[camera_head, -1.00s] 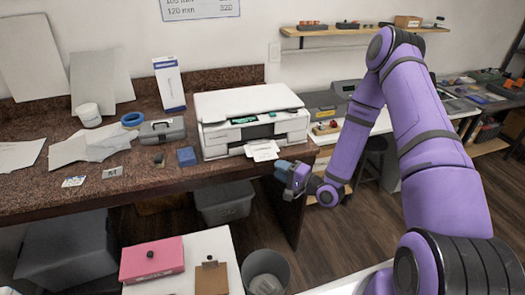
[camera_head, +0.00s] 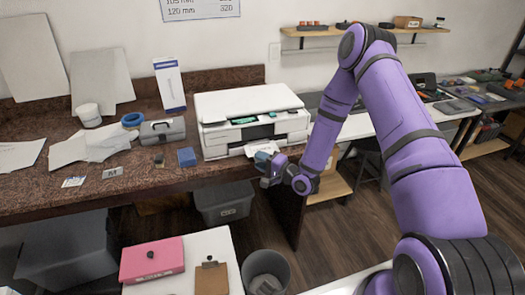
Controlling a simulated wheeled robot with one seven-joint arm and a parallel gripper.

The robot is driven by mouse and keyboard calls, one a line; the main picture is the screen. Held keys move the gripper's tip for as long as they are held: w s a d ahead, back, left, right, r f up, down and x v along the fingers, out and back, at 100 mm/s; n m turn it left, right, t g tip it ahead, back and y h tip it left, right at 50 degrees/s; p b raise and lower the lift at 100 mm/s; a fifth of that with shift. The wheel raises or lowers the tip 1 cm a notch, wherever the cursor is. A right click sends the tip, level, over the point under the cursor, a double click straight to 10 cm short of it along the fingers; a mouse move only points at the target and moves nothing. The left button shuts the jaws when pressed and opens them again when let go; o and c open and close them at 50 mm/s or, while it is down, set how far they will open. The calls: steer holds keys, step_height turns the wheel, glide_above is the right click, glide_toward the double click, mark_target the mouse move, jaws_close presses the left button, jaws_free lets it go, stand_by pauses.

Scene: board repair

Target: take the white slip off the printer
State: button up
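The white printer (camera_head: 228,108) stands on the brown speckled counter, with a dark slot and a small green panel on its front. The white slip (camera_head: 258,148) sticks out at the front of the printer, low on its right side. My gripper (camera_head: 262,160) is at the slip's front edge, just off the counter's edge. It overlaps the slip in the picture, and I cannot tell whether it touches it. The fingers are too small and partly hidden to tell whether they are open or shut.
A blue block (camera_head: 186,157) and a grey case (camera_head: 162,131) stand left of the printer. Below the counter are a grey bin (camera_head: 223,203), a round waste bin (camera_head: 264,268) and a white low table (camera_head: 213,245) with a pink box (camera_head: 152,259).

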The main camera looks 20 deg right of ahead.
jaws_close()
steer(key=shift+s+a+r, duration=0.1)
steer(key=shift+r, duration=0.7)
step_height(320, 180, up, 6)
steer(key=s+a, duration=1.2)
steer(key=s, duration=0.3)
steer(key=shift+s+a+f, duration=0.15)
steer(key=shift+a+f, duration=0.1)
steer(key=shift+f, duration=0.05)
